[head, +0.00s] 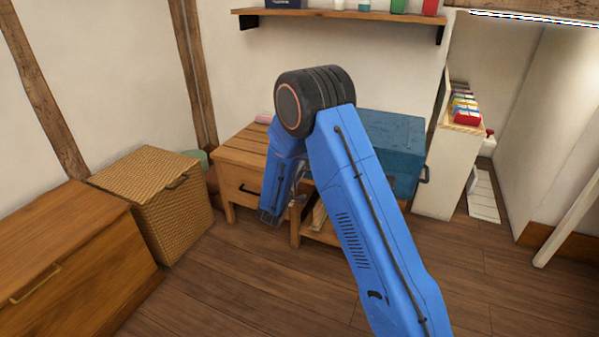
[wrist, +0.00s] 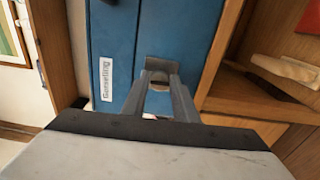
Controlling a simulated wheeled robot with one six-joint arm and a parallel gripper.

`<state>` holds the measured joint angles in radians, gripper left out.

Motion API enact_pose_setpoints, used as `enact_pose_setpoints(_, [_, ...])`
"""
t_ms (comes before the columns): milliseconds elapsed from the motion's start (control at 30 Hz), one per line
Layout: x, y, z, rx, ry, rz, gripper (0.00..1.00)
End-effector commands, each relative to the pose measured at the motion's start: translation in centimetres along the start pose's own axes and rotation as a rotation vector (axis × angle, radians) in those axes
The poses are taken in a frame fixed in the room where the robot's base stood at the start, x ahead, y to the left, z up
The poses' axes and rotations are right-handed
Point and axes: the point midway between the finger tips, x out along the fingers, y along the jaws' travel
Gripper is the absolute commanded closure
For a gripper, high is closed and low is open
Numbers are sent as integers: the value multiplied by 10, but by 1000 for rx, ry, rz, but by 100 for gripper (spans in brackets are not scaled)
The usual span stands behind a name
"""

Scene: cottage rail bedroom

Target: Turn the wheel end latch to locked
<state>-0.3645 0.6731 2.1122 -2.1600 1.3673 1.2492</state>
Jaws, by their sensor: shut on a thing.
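The wheel end latch (wrist: 161,64) is a small grey piece on the face of a blue case (wrist: 112,35) in the wrist view. My gripper (wrist: 160,82) has its two grey fingers shut on the latch, and their tips hide part of it. In the head view the blue case (head: 398,135) sits on a wooden bench, partly behind my arm. My gripper (head: 298,186) shows beside my blue forearm at the front of the bench. The latch cannot be made out in the head view.
The wooden bench (head: 240,165) has a drawer with a dark handle and an open shelf below. A wicker chest (head: 170,215) and a wooden chest (head: 70,245) stand at the left. A white label (wrist: 106,79) is on the blue case. The floor (head: 240,290) in front is clear.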

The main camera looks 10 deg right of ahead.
Motion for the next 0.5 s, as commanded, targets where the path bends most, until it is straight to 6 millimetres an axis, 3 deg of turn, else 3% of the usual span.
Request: enact_pose_setpoints(500, [-1, -2, 0, 42, 0, -3, 96])
